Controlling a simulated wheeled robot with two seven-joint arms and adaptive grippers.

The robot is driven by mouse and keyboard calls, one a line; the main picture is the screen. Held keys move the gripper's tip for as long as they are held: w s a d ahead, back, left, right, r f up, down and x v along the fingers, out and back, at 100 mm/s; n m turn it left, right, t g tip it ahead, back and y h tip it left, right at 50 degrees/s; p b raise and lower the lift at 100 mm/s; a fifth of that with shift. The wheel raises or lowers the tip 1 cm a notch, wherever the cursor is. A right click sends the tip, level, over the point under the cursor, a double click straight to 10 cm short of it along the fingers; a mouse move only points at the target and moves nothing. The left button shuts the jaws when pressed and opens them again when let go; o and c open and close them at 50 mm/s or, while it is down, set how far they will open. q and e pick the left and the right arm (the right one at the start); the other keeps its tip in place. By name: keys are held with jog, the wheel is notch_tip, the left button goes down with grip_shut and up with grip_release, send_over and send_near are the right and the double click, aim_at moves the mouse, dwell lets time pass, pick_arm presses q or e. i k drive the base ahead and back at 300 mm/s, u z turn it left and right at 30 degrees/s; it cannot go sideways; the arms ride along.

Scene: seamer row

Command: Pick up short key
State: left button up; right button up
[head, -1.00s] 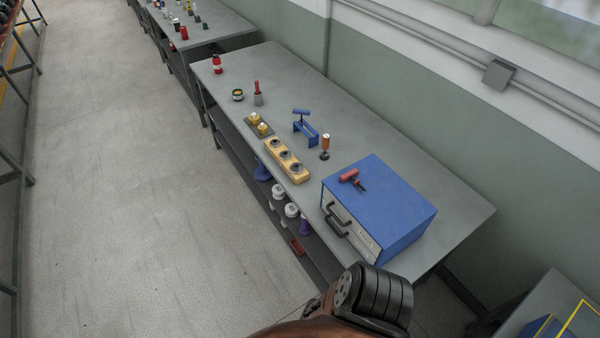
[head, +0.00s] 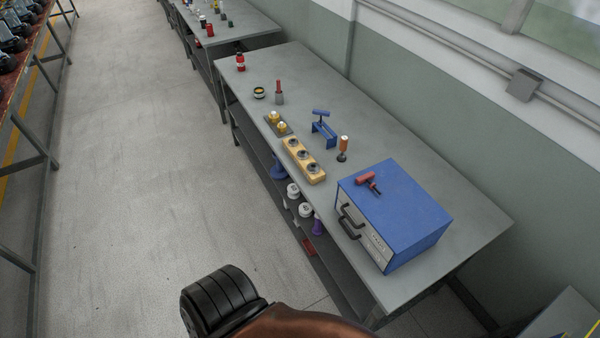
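A T-handled key with a red grip (head: 367,179) lies on top of the blue box (head: 410,212), its dark shaft pointing to the lower right. A T-handled key with a blue grip (head: 321,112) sits at a small blue stand (head: 323,134) farther back on the bench. I cannot tell from their size alone which is the short key. Neither gripper shows in the head view. Only a brown and black part of one of my arms shows at the bottom edge, apart from the bench.
The floor left of the bench is clear.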

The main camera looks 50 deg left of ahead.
aim_at(366, 178)
jog(key=u, duration=1.7)
